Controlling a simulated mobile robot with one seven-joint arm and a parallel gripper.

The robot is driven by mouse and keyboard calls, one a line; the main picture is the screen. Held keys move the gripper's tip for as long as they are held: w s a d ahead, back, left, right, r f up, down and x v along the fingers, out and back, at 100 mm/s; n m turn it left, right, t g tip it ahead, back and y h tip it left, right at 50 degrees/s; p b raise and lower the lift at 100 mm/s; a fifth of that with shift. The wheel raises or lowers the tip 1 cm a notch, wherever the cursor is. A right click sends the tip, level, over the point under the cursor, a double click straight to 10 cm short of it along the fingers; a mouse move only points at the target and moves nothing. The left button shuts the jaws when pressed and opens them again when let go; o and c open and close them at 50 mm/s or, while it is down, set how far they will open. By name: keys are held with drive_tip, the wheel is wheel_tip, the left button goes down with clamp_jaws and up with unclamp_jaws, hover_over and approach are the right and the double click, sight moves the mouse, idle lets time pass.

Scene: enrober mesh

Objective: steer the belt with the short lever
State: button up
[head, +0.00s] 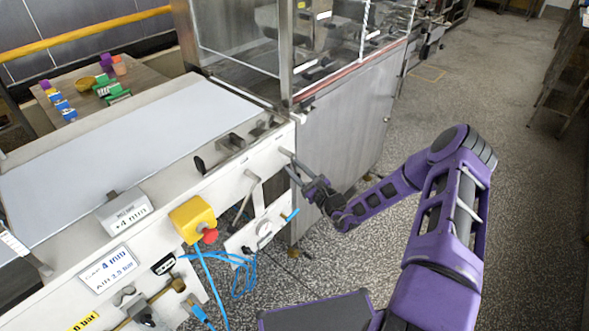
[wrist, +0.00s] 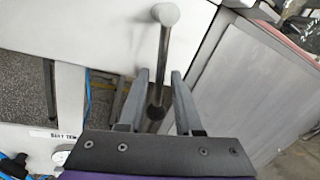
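The short lever is a grey metal rod with a round pale end cap (wrist: 164,30), standing out near the right end of the white machine frame. In the head view its pale end (head: 286,153) shows just beyond my fingers; the rest is hard to separate from them. My gripper (wrist: 160,76) is open, with one finger on each side of the rod in the wrist view. Gaps show between the rod and both fingers, and I cannot tell the depth exactly. In the head view my gripper (head: 299,172) reaches in from the right. The pale belt (head: 130,145) lies flat along the machine top.
A bent handle (head: 250,188) hangs from the frame left of my gripper. A yellow box with a red button (head: 192,218) and blue hoses (head: 240,275) are further left. The steel cabinet (head: 340,135) stands close behind my gripper. The speckled floor (head: 480,90) on the right is open.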

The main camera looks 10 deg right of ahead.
drive_tip(key=shift+o, duration=0.3)
drive_tip(key=v, duration=1.7)
drive_tip(key=shift+s+d, duration=0.1)
drive_tip(key=shift+s, duration=0.05)
